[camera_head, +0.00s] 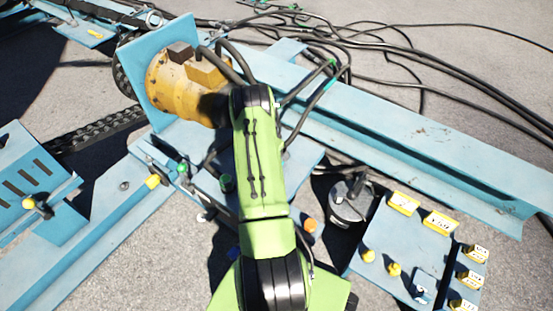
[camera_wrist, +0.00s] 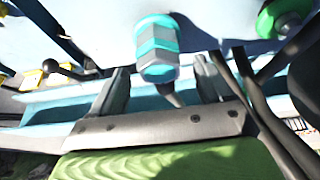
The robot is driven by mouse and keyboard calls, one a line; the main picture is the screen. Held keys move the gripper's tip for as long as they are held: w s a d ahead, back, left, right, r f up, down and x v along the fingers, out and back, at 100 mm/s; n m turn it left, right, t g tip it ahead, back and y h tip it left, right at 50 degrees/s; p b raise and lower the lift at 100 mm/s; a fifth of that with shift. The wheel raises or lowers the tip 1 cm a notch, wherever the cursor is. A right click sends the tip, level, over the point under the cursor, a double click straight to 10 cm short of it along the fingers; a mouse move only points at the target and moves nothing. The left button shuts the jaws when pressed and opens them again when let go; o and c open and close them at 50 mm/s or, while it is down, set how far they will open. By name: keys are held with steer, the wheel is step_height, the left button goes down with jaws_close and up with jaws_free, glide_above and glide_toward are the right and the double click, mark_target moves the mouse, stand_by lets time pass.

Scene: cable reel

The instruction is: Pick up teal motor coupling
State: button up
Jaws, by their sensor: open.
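The teal motor coupling (camera_wrist: 157,48) shows in the wrist view, a faceted teal and pale grey cylinder at the upper middle. It appears beyond and between the fingertips of my gripper (camera_wrist: 161,66). The two dark fingers stand apart, one on each side of its lower end. I cannot tell whether either finger touches it. In the head view my green arm reaches over the blue frame and hides the gripper. I cannot make out the coupling there.
A yellow motor (camera_head: 187,84) stands at the upper left on a blue plate. A long blue beam (camera_head: 420,145) crosses to the right, with black cables behind it. A blue panel (camera_head: 388,223) holds yellow labels and knobs. A green round part (camera_wrist: 283,15) is right of the coupling.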

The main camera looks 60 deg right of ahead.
steer(key=shift+x, duration=1.2)
steer(key=shift+r, duration=0.1)
